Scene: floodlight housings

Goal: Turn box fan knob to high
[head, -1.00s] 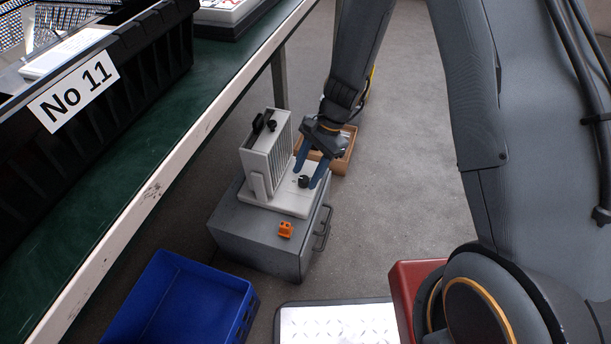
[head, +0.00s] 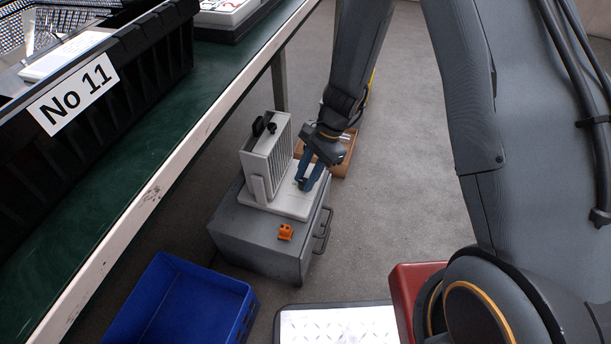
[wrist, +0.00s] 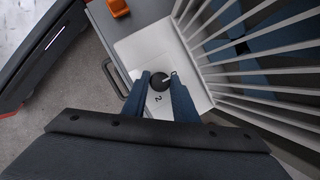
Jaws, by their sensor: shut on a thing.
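The white box fan (head: 264,163) with a slatted grille stands on a white base plate (head: 284,206), on top of a grey cabinet. In the wrist view its grille (wrist: 256,65) fills the right side. The round black knob (wrist: 160,82) sits on the base plate beside the grille, with a white pointer mark and a printed "2" near it. My gripper (wrist: 161,92) is shut on the knob, its blue fingers on either side. In the head view my gripper (head: 304,186) hides most of the knob.
The grey cabinet (head: 250,240) has a handle at its right and an orange part (head: 285,232) on top. A blue bin (head: 180,300) stands in front. A cardboard box (head: 348,157) lies behind. A green bench (head: 150,150) with a black crate (head: 120,90) runs along the left.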

